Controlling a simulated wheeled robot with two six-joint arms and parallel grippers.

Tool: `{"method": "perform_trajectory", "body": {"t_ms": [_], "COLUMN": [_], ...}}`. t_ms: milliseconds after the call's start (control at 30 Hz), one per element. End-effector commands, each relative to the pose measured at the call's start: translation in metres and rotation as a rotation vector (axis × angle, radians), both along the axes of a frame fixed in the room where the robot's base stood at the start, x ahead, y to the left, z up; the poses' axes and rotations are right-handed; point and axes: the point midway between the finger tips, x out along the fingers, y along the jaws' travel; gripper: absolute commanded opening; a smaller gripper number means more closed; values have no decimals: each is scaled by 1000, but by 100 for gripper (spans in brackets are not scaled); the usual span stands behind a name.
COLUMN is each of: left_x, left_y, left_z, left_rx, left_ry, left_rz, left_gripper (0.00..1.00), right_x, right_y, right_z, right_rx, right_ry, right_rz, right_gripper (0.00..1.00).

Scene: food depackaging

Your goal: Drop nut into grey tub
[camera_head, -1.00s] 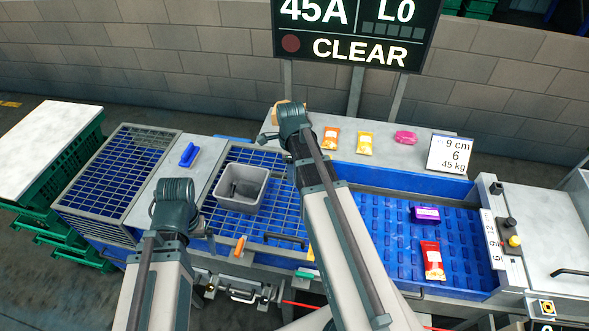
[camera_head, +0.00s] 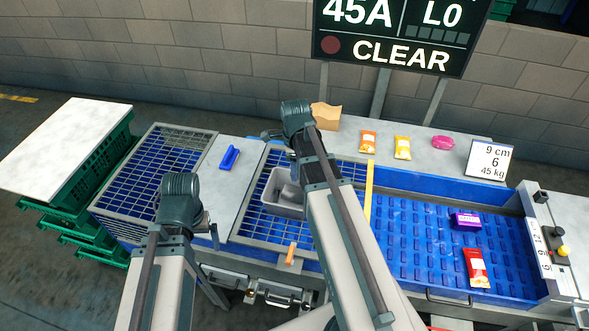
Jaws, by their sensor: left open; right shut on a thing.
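The grey tub (camera_head: 283,200) sits on the blue mesh section, left of the blue ridged bed. My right arm covers its right side, and its inside is dark and only partly seen. My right gripper (camera_head: 270,135) shows only as a small dark part beside the wrist, behind and above the tub in the picture. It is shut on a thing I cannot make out. My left gripper (camera_head: 213,234) is open, mostly hidden by its own arm, in front of the grey plate and left of the tub. I cannot make out a nut anywhere.
A blue object (camera_head: 229,158) lies on the grey plate. A purple pack (camera_head: 465,221) and a red pack (camera_head: 477,268) lie on the ridged bed. A yellow strip (camera_head: 369,192) borders the mesh.

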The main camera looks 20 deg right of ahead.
Motion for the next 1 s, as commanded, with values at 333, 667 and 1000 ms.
{"method": "perform_trajectory", "body": {"t_ms": [333, 667, 1000], "left_x": [0, 0, 0], "left_y": [0, 0, 0], "left_z": [-36, -59, -57], "left_rx": [1, 1, 1], "left_ry": [-1, -1, -1], "left_rz": [-2, -9, -9], "left_gripper": [100, 100, 100], "right_x": [0, 0, 0], "right_y": [0, 0, 0], "right_z": [-36, -59, -57], "right_rx": [0, 0, 0], "right_ry": [0, 0, 0], "right_rz": [0, 0, 0], "right_gripper": [0, 0, 55]}}
